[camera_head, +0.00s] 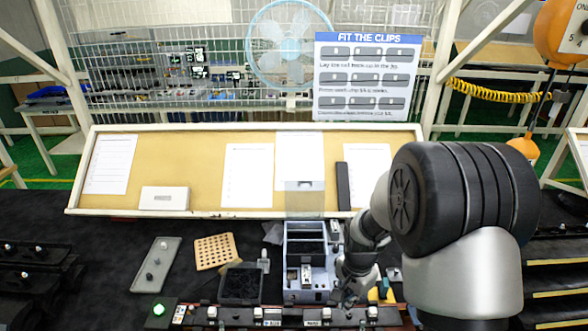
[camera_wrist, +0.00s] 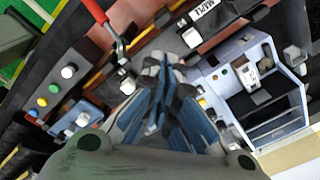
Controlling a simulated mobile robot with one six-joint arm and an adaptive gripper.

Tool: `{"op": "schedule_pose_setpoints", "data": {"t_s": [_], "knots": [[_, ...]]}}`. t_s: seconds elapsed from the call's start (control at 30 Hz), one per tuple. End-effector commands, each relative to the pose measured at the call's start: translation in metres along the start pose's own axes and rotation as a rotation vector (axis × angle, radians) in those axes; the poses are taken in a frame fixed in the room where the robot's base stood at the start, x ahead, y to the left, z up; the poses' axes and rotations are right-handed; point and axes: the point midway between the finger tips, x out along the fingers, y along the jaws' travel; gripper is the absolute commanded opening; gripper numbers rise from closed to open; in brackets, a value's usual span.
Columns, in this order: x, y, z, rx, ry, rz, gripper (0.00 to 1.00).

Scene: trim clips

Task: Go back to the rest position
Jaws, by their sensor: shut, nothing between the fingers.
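My gripper (camera_head: 350,297) hangs low at the front of the bench, just right of the grey-blue fixture box (camera_head: 291,288). In the wrist view my gripper (camera_wrist: 158,105) has its fingers together, with nothing visible between them. The fixture box (camera_wrist: 225,104) lies to its right there, apart from the fingers. A dark rail (camera_head: 243,319) with several white clips runs along the bench front. White clips also show close beyond the fingertips in the wrist view, such as one clip (camera_wrist: 191,37). My arm hides part of the bench on the right.
A black bin (camera_head: 240,302), a perforated tan board (camera_head: 205,262) and a grey tray (camera_head: 143,279) stand left of the box. A tan sloped board with papers (camera_head: 110,165) rises behind. A red-handled tool (camera_wrist: 97,13) and a button panel (camera_wrist: 49,90) show in the wrist view.

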Motion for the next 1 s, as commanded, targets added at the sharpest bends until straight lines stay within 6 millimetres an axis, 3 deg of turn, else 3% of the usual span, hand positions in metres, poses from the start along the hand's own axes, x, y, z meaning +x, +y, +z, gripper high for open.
{"op": "schedule_pose_setpoints", "data": {"t_s": [0.27, 0.53, 0.73, 1.0], "knots": [[-0.057, 0.018, 0.014, -0.177, 0.054, -0.058, 0.00], [-0.116, 0.073, 0.056, -0.460, 0.149, -0.120, 0.00], [-0.129, 0.125, 0.096, -0.670, 0.233, -0.150, 0.00], [-0.121, 0.174, 0.133, -0.867, 0.316, -0.161, 0.00]]}}
